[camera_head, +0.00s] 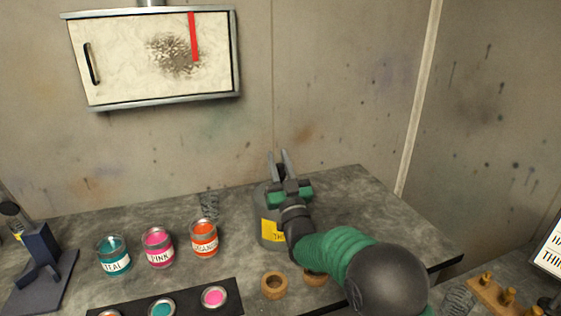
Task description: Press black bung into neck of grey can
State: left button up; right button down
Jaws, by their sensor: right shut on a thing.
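The grey can (268,213) stands on the bench, with a yellow label on its front. My right arm and right gripper (279,156) reach over it from the lower right and cover its top and right side. The gripper's fingers point away, toward the back wall, and are shut on a small dark thing, which looks like the black bung (280,170). The fingers hide most of it. The can's neck is hidden, so I cannot tell whether the bung touches it. My left gripper is not in view.
Teal (114,260), pink (158,252) and orange (204,242) paint tins stand left of the can. A wooden ring (274,286) lies in front of it, with another partly behind my arm. A dark blue stand (40,250) is at far left. The bench behind the can is clear.

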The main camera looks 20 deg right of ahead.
pick_arm(q)
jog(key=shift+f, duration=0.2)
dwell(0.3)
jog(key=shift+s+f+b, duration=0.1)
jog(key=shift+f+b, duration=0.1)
jog(key=shift+b, duration=0.1)
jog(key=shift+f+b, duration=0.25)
jog(key=shift+b, duration=0.05)
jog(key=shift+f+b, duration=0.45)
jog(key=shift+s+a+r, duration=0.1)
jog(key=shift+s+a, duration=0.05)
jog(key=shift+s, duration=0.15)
dwell(0.8)
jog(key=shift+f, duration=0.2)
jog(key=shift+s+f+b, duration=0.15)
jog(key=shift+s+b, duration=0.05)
jog(key=shift+b, duration=0.25)
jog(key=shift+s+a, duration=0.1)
